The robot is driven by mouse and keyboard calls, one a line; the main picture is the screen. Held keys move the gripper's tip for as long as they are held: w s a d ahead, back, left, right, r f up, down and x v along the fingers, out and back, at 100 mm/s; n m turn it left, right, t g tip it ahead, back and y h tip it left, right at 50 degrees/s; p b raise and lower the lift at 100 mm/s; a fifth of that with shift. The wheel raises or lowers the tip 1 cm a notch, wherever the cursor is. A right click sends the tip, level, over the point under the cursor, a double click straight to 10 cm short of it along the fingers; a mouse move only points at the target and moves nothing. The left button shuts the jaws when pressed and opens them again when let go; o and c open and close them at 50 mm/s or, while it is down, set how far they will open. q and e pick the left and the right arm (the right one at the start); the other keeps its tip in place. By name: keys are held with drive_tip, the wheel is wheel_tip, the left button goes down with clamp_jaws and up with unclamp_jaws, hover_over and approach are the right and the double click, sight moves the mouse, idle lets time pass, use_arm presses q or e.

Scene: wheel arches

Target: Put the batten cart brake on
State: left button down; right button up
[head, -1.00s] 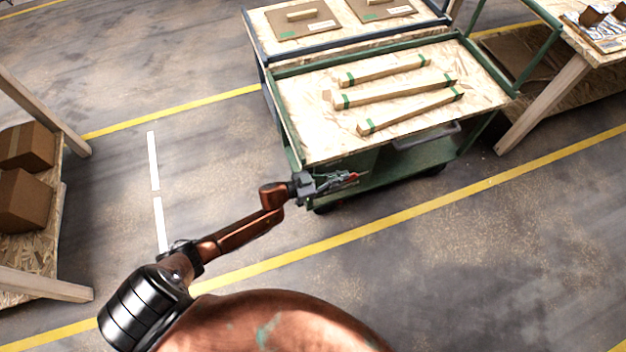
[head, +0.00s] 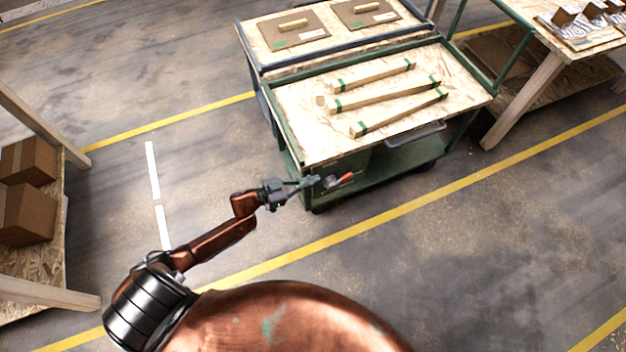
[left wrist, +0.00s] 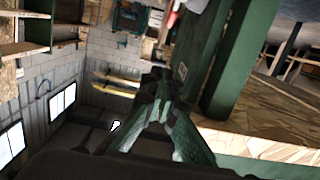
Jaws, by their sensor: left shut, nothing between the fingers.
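The batten cart is a green-framed cart with a chipboard top (head: 310,132) in the middle of the head view; battens (head: 385,92) with green bands lie on it. A red-handled brake lever (head: 345,178) with a grey part at its base sits low on the cart's near side, its red end tilted up to the right. My left gripper (head: 316,181) is shut and empty, just left of the lever with a small gap. The left wrist view shows its fingers (left wrist: 160,95) together beside a green post, with a red piece (left wrist: 171,18) beyond. My right gripper is out of view.
A blue-framed cart (head: 262,66) with flat panels stands directly behind. A wooden bench (head: 545,75) is at the right. A rack with cardboard boxes (head: 28,212) is at the left. The floor in front of the cart is clear, crossed by yellow lines.

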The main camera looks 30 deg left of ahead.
use_arm(q)
drive_tip(key=d+r+m+g+h, duration=0.3)
drive_tip(key=d+r+m, duration=0.3)
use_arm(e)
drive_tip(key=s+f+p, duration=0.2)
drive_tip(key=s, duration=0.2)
use_arm(q)
drive_tip(key=m+g+y+b, duration=0.3)
drive_tip(key=m+g+y, duration=0.2)
drive_tip(key=m+y, duration=0.6)
hover_over(345, 177)
drive_tip(key=s+a, duration=0.3)
drive_tip(key=shift+m+h, duration=0.5)
drive_tip(key=shift+h, duration=0.1)
drive_tip(key=f, duration=0.6)
drive_tip(key=shift+s+d+f, duration=0.1)
drive_tip(key=shift+s+d, duration=0.1)
drive_tip(key=b+x, duration=0.3)
drive_tip(key=x, duration=0.1)
drive_tip(key=shift+w+d+f, duration=0.1)
drive_tip(key=shift+f, duration=0.3)
drive_tip(key=shift+w+d+f, duration=0.15)
drive_tip(key=shift+w+f, duration=0.05)
drive_tip(key=shift+f, duration=0.05)
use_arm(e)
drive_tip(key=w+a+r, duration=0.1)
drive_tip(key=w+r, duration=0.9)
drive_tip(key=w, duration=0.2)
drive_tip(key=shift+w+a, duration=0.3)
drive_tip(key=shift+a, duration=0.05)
